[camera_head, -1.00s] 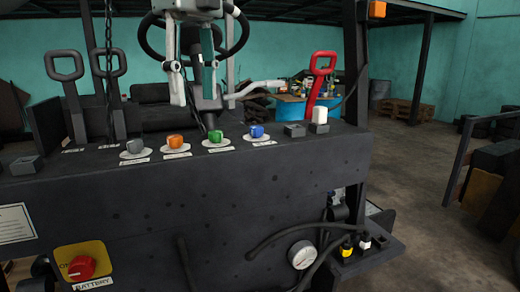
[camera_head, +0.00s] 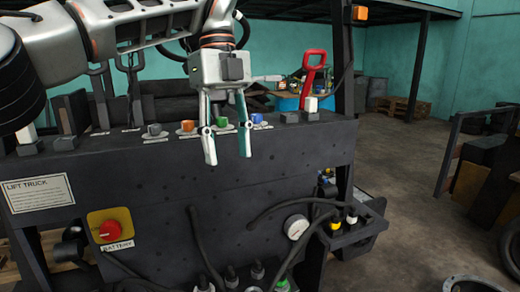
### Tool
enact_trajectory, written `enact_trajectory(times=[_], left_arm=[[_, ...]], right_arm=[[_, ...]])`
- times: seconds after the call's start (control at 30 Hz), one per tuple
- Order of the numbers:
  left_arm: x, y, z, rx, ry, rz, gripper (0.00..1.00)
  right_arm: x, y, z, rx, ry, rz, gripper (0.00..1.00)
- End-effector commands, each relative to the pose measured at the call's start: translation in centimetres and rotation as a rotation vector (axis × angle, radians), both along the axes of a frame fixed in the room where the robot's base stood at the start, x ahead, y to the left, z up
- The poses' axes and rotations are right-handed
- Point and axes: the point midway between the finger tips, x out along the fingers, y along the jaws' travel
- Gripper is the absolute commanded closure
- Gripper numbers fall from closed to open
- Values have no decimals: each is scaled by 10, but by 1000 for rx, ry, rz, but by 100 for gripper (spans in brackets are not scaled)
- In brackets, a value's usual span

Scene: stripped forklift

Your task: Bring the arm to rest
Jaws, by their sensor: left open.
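My left arm comes in from the upper left across the top of the forklift panel. Its left gripper (camera_head: 228,156) points down, open, with its two fingers apart and nothing between them. The gripper hangs in front of the dark panel (camera_head: 270,175), its fingers overlapping the row of coloured knobs in the picture. Whether the fingers touch the panel I cannot tell. My right gripper is not in view.
The panel top carries an orange knob (camera_head: 187,127), a blue knob (camera_head: 257,119), a red lever (camera_head: 313,75) and a white-capped switch (camera_head: 311,105). A red battery knob (camera_head: 109,231) and a gauge (camera_head: 296,227) are on its front. Open floor (camera_head: 410,190) lies to the right.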

Motion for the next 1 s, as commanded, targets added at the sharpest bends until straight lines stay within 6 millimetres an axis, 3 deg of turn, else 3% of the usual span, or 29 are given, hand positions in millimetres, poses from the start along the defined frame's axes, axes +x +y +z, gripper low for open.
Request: enact_trajectory(times=[0.03,0.17,0.3,0.5,0.63,0.8,1.0], left_arm=[[-2,-12,-23,-34,34,-62,57],[-12,-50,-86,-168,112,-239,57],[-37,-99,-148,-381,189,-414,57],[-86,-168,-202,-745,258,-556,57],[-116,-207,-215,-1002,274,-572,57],[-140,-244,-213,-1332,258,-498,57],[-139,-263,-199,-1670,190,-274,57]], right_arm=[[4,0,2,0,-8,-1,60],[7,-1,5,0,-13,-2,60],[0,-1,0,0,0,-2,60],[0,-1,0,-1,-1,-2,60],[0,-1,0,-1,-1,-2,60],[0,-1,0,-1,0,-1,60],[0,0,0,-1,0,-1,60]])
